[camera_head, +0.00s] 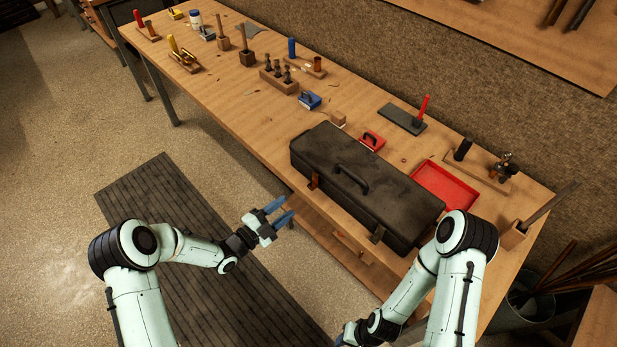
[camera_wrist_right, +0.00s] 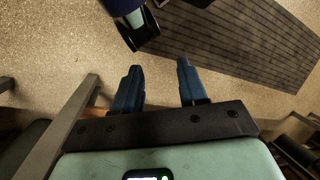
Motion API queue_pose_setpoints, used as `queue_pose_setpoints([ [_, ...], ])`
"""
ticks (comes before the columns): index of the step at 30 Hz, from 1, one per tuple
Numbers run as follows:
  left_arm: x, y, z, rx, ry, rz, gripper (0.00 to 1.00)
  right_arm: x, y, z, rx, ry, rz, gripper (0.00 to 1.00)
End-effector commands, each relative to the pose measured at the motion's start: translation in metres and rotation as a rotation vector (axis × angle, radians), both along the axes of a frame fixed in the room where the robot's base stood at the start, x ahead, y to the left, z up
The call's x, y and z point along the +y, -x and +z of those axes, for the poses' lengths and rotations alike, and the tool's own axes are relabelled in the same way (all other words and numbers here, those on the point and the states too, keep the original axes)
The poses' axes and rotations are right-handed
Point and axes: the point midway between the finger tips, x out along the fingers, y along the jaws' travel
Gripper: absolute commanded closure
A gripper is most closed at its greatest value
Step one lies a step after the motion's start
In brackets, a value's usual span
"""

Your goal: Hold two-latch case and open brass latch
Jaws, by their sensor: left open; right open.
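The two-latch case (camera_head: 350,190) is long and black with a handle on its lid. It lies shut on the wooden bench near the front edge. One brass latch (camera_head: 314,181) shows on its front at the left end. A second, darker latch (camera_head: 378,234) shows at the right end. My left gripper (camera_head: 281,210) is open and empty, in front of the bench, left of the case and apart from it. My right gripper (camera_wrist_right: 155,85) is open and empty in the right wrist view, above the floor. In the head view only part of it shows at the bottom edge.
A red tray (camera_head: 445,187) lies behind the case's right end. A red tool (camera_head: 372,140) and a blue tool (camera_head: 309,100) lie behind it. A dark pad (camera_head: 402,118) is further back. A dark slatted mat (camera_head: 200,240) covers the floor in front of the bench.

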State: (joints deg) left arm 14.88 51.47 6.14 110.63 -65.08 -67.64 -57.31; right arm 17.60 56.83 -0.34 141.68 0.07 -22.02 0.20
Motion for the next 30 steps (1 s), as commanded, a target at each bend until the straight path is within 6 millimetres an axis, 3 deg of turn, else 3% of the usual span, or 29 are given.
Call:
queue_pose_setpoints([
  [5,0.000,0.000,0.000,0.002,0.000,0.000,0.57,0.005,-0.029,0.002,-0.047,-0.015,0.106,0.58],
  [8,0.000,0.000,-0.001,0.004,0.000,0.001,0.57,0.015,-0.069,0.011,-0.109,-0.035,0.268,0.58],
  [11,0.000,0.000,-0.001,0.004,0.001,0.001,0.57,0.032,-0.121,0.033,-0.185,-0.053,0.488,0.58],
  [17,0.000,0.000,-0.001,0.006,0.001,0.001,0.57,0.066,-0.212,0.105,-0.309,-0.050,0.893,0.58],
  [21,0.000,0.001,-0.001,0.007,0.001,0.001,0.57,0.079,-0.265,0.168,-0.361,-0.015,1.086,0.58],
  [26,0.000,0.001,-0.001,0.007,0.001,0.001,0.57,0.075,-0.317,0.240,-0.378,0.038,1.170,0.58],
  [30,0.000,0.001,-0.001,0.007,0.001,0.002,0.57,0.061,-0.350,0.301,-0.377,0.083,1.166,0.58],
])
